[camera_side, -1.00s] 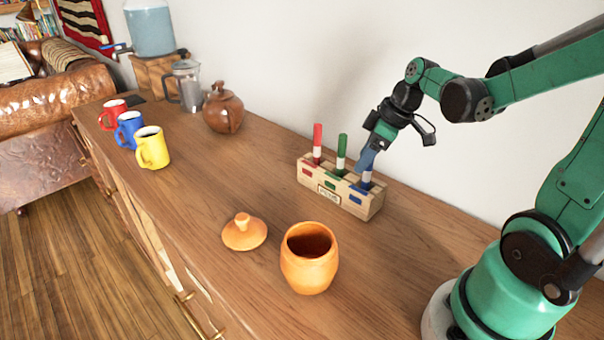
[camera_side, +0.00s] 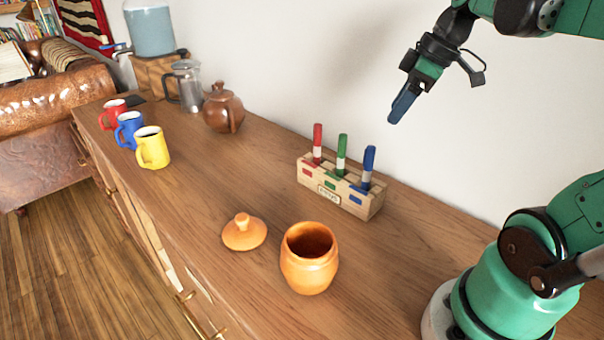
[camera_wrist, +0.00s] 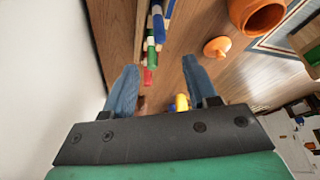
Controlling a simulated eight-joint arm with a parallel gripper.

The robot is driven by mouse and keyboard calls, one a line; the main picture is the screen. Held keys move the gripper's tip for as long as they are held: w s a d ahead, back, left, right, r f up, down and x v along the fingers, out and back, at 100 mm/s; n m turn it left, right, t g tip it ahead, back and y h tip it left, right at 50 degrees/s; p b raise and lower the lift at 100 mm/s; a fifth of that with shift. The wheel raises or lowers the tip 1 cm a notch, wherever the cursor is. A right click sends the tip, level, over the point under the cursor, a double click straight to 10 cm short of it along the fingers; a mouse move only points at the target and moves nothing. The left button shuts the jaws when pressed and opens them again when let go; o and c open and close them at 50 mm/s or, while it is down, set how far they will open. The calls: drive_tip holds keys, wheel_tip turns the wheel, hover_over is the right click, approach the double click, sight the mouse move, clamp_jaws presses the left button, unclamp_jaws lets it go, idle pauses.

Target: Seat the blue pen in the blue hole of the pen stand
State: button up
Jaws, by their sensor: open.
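The blue pen (camera_side: 368,165) stands upright in the blue-marked hole of the wooden pen stand (camera_side: 328,196), at its right end. The green pen (camera_side: 341,152) and the red pen (camera_side: 318,143) stand in the holes to its left. My gripper (camera_side: 394,120) is raised above and to the right of the stand, apart from the pens, pointing down. In the wrist view my gripper (camera_wrist: 164,72) shows two blue fingers spread wide with nothing between them. The stand and pens appear at the top of that view, partly cut off.
An orange jar (camera_side: 309,268) and its lid (camera_side: 244,234) sit in front of the stand. A brown teapot (camera_side: 222,112) and red, blue and yellow mugs (camera_side: 152,150) are farther left. The wall rises close behind the stand. The wood right of the stand is clear.

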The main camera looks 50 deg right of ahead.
drive_tip(key=w+a+f+m+t+h, duration=0.1)
drive_tip(key=a+f+m, duration=0.1)
drive_tip(key=a, duration=0.4)
drive_tip(key=w+a+f+m+t, duration=0.1)
drive_tip(key=a+f+m+t, duration=0.1)
drive_tip(key=a+f, duration=0.2)
drive_tip(key=a, duration=0.3)
drive_tip(key=shift+f+h, duration=0.3)
drive_tip(key=shift+h, duration=0.1)
